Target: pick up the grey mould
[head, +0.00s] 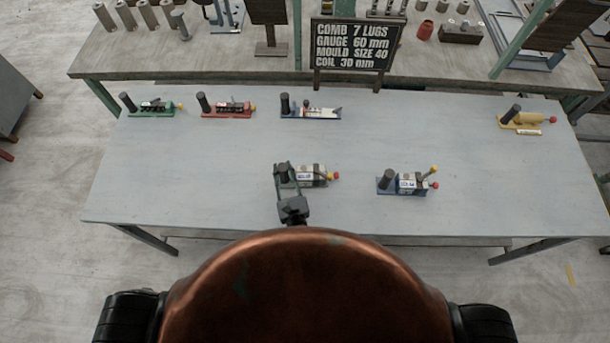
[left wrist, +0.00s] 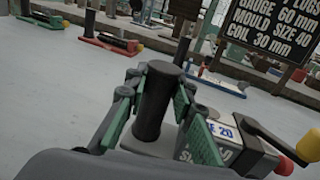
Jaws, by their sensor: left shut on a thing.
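The grey mould (head: 312,175) stands on the table, left of centre in the front row, with a pale block, a white label and a red knob at its right end. In the left wrist view its block (left wrist: 235,150) shows a label reading "20", a yellow lever and a red ball. My left gripper (head: 284,172) is shut on its upright dark handle (left wrist: 155,100), with green-padded fingers on both sides. The gripper partly hides the mould's base. I cannot tell any gap between the base and the table. My right gripper is not in view.
A similar blue-based mould (head: 388,184) stands to the right. Green (head: 152,107), red (head: 228,107), blue-and-white (head: 312,113) and yellow (head: 522,121) ones stand along the back. A sign (head: 355,44) reads "MOULD SIZE 40". The grey table (head: 440,145) is clear between them.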

